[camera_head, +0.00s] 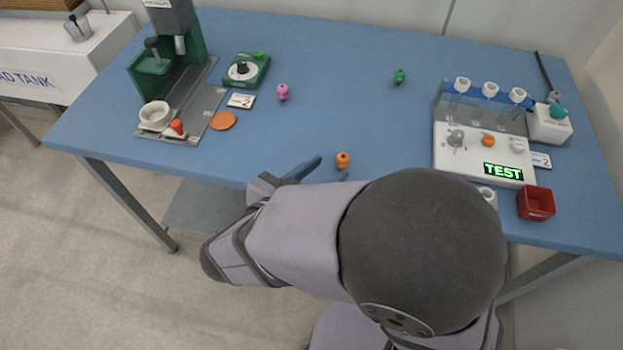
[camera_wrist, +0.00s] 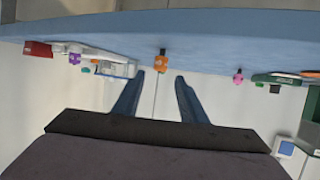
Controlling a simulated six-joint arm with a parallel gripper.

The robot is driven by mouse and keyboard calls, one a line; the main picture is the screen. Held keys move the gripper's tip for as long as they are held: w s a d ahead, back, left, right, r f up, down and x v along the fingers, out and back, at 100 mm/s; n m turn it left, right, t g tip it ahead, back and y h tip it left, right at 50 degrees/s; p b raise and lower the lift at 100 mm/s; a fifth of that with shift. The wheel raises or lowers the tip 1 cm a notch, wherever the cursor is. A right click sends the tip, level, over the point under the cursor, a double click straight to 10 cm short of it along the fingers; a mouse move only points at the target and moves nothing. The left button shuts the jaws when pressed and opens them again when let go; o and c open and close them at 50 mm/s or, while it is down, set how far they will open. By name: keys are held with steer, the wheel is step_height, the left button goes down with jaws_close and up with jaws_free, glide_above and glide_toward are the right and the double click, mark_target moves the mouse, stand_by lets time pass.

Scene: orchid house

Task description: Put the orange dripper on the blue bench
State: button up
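The small orange dripper (camera_head: 343,160) stands on the blue bench (camera_head: 330,100) near its front edge. In the wrist view the orange dripper (camera_wrist: 162,62) shows beyond the gap between my fingertips, against the blue bench (camera_wrist: 215,28). My gripper (camera_wrist: 159,77) is open, with two blue fingers apart and nothing between them. In the head view a blue finger of my gripper (camera_head: 306,168) shows at the bench's front edge, left of the dripper and apart from it. The rest of the gripper is partly hidden by my arm.
A pink dripper (camera_head: 283,92) and a green dripper (camera_head: 400,76) stand farther back. A test station (camera_head: 470,165) and a red box (camera_head: 536,203) are at the right. A green press (camera_head: 165,62) and an orange disc (camera_head: 223,121) are at the left. The middle bench is mostly clear.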

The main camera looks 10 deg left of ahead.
steer(key=shift+v, duration=2.25)
